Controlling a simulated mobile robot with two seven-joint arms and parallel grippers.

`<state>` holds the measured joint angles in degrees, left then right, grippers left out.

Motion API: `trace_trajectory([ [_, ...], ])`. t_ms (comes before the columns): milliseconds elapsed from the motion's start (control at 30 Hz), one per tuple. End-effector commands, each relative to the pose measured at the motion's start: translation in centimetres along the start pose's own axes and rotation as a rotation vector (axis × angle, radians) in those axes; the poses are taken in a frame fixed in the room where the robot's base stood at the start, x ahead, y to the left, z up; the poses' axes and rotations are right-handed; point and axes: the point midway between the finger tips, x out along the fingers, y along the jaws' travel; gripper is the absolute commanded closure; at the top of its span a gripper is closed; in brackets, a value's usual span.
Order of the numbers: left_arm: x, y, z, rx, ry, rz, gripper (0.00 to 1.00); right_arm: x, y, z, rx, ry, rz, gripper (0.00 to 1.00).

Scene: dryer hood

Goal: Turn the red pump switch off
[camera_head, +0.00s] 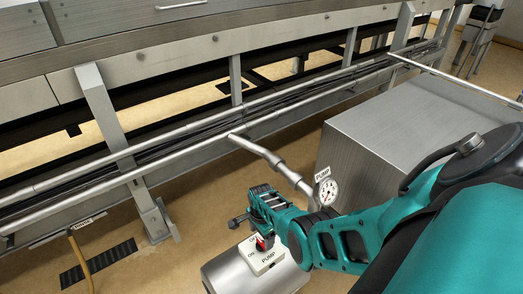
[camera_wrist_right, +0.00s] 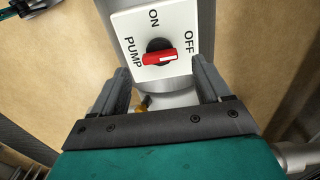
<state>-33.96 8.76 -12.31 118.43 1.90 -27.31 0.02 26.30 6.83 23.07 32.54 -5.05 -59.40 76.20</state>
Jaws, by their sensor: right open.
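The red pump switch (camera_wrist_right: 160,58) is a red bar knob on a dark round base, on a white plate (camera_wrist_right: 128,22) marked ON, OFF and PUMP. The red knob also shows small in the head view (camera_head: 261,244), partly covered by my gripper. My right gripper (camera_wrist_right: 161,80) is open, its fingers at either side just short of the knob. I see no contact with it. In the head view the right gripper (camera_head: 250,230) is over the plate.
The plate sits on a grey metal cylinder (camera_head: 235,272). A round gauge (camera_head: 328,191) labelled PUMP stands just right of my gripper, with a large steel box (camera_head: 375,140) behind. Pipes and a machine frame (camera_head: 105,110) run across the back. A yellow hose (camera_head: 82,262) lies at left.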

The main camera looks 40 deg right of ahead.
Motion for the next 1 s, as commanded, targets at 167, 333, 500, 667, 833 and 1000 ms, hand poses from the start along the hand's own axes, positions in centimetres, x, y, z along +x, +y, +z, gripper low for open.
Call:
trace_trajectory([
  [167,-1.9,0.2,-2.9,-0.006,0.005,-0.001,0.57,-4.2,0.0,0.1,0.0,-0.001,-0.001,0.23],
  [333,-2.7,-0.1,-3.9,-0.004,0.014,-0.013,0.57,-7.0,0.0,0.0,0.001,0.0,-0.001,0.23],
  [500,-3.2,-1.0,-2.8,-0.001,-0.011,-0.035,0.57,-8.8,0.0,0.0,0.0,0.0,0.0,0.23],
  [667,-3.3,-1.3,-2.6,0.003,-0.009,-0.043,0.57,-9.3,0.0,0.0,0.0,-0.001,0.001,0.23],
  [833,-3.2,-1.3,-2.4,0.004,-0.012,-0.043,0.57,-9.3,0.0,0.0,0.0,-0.001,0.001,0.23],
  [1000,-3.2,-1.3,-2.4,0.006,-0.013,-0.042,0.57,-9.3,0.0,0.0,0.001,0.0,0.001,0.23],
])
